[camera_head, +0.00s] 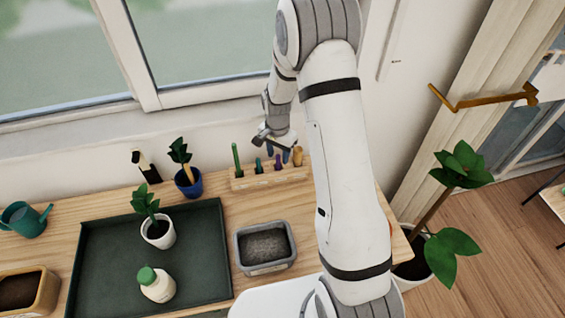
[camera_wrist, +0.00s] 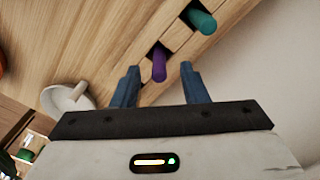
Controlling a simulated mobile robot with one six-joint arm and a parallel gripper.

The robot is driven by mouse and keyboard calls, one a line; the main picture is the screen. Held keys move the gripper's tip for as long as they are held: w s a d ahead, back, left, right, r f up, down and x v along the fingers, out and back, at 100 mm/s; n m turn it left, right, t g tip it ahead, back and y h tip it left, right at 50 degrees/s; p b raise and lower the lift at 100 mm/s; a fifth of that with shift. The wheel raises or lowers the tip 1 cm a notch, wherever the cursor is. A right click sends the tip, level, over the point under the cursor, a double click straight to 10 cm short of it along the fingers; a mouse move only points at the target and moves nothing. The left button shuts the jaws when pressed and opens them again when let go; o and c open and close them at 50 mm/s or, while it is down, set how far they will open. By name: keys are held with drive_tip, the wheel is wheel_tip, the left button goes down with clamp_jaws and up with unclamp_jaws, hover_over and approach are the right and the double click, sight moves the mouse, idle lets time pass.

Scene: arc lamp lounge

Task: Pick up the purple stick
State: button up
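The purple stick (camera_head: 278,163) stands in a wooden rack (camera_head: 240,184) at the back of the table, below the window. It also shows in the wrist view (camera_wrist: 159,66). My gripper (camera_head: 277,152) is above the rack at the stick. In the wrist view my gripper (camera_wrist: 160,72) is open, with its two blue fingers apart on either side of the stick. I cannot tell whether the fingertips are level with the stick's top. A teal stick (camera_wrist: 203,21) stands beside it in the same rack.
A green stick (camera_head: 237,158) and a tan stick (camera_head: 297,156) stand in the rack. A blue pot with a plant (camera_head: 189,182) is to its left, and a grey tray of soil (camera_head: 266,262) is in front. A dark green tray (camera_head: 205,270) holds a potted plant and a bottle.

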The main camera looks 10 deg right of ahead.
drive_tip(key=shift+f, duration=0.4)
clamp_jaws()
